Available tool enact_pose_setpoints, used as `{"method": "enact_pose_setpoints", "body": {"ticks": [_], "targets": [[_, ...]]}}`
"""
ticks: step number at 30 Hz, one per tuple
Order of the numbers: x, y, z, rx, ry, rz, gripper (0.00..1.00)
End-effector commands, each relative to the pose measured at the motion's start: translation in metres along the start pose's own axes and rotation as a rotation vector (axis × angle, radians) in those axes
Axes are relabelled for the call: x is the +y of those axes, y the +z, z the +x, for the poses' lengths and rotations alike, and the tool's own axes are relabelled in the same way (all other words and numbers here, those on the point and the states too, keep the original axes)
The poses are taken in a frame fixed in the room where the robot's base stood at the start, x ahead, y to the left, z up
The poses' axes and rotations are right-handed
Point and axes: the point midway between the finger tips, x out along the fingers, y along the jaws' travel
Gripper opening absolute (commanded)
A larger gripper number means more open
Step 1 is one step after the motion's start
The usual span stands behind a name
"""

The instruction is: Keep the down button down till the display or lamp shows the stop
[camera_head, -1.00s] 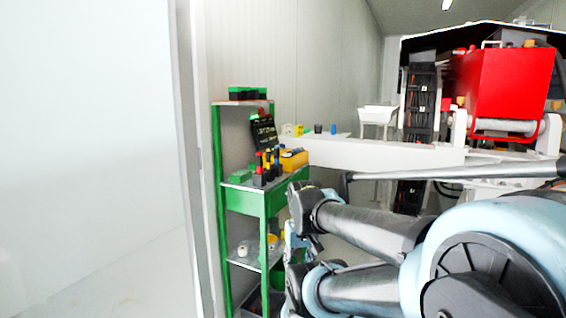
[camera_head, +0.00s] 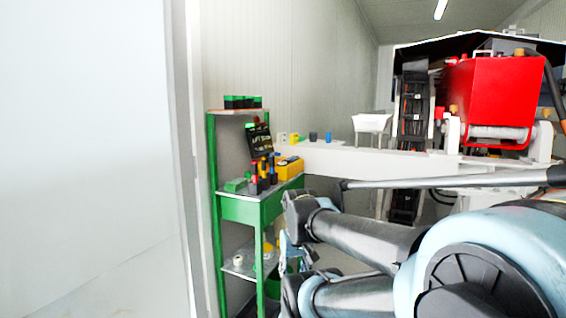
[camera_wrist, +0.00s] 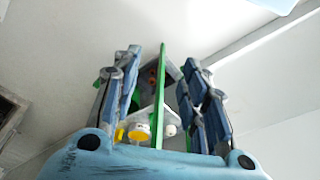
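A dark panel with pale lettering (camera_head: 260,142) leans at the back of the green shelf unit (camera_head: 245,206) in the head view. A yellow box (camera_head: 290,168) stands in front of it on the middle shelf. I cannot pick out a down button, and no lit lamp or display reading is legible. My gripper (camera_wrist: 163,62) shows in the wrist view with its two blue-grey fingers apart and nothing held between them. A green upright bar shows beyond and between the fingers. In the head view my gripper is mostly hidden behind my arm, low beside the shelf unit.
Small black and green boxes (camera_head: 241,102) stand on the top shelf. A white beam (camera_head: 370,160) runs right from the shelf unit toward a red machine block (camera_head: 497,92). A white wall (camera_head: 85,150) fills the left. A white basin (camera_head: 371,123) stands farther back.

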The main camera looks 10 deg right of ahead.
Motion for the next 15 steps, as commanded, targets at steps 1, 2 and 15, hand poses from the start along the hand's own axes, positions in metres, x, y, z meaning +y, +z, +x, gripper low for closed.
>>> {"method": "enact_pose_setpoints", "body": {"ticks": [1,2,15], "targets": [[0.0000,0.0000,0.0000,0.000,0.000,0.000,0.40],[0.0000,0.0000,0.0000,0.000,0.000,0.000,0.40],[0.0000,0.0000,0.0000,0.000,0.000,0.000,0.00]]}}
